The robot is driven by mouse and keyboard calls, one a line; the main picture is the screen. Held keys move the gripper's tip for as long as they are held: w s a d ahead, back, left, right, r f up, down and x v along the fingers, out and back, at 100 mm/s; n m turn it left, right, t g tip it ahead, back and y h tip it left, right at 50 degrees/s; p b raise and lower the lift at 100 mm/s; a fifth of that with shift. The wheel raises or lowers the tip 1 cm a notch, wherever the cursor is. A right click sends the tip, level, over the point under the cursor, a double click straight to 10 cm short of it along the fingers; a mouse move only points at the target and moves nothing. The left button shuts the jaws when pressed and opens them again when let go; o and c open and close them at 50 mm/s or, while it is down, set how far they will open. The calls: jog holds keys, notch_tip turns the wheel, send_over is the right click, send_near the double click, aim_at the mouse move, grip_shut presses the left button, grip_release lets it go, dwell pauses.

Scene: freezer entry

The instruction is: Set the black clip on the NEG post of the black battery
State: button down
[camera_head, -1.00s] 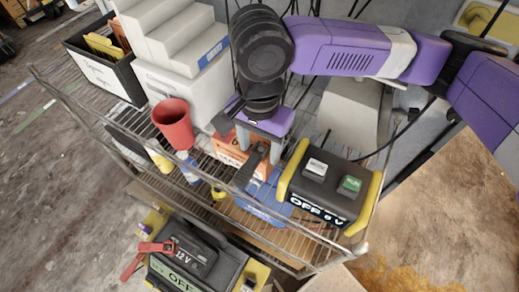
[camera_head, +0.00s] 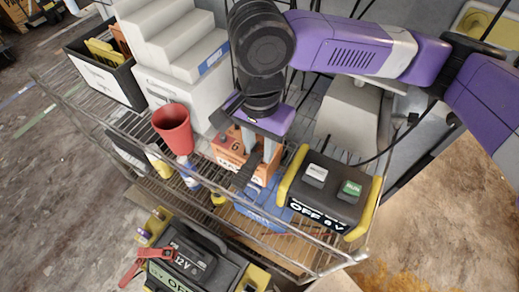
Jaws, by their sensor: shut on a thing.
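My gripper (camera_head: 258,155) points down over the middle of the wire shelf, above an orange box. It is shut on a dark, long thing that looks like the black clip (camera_head: 243,174); the fingers partly hide it. At the lower left is a black unit marked 12 V (camera_head: 188,262), with a red clip (camera_head: 152,256) lying at its left side. A black unit with yellow handles marked OFF 6 V (camera_head: 328,190) stands on the shelf right of my gripper. I cannot make out a NEG mark or post, nor tell which unit is the black battery.
The orange box (camera_head: 228,157) and a blue thing (camera_head: 268,202) are below my gripper. A red cup (camera_head: 173,130) stands to the left, with a small bottle in front. White stepped boxes (camera_head: 185,50) and a black bin (camera_head: 100,75) fill the back left. A shelf rail (camera_head: 345,262) runs along the front.

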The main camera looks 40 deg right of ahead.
notch_tip(320, 180, up, 22)
jog(key=p, duration=0.4)
dwell(0.8)
jog(key=shift+r, duration=0.1)
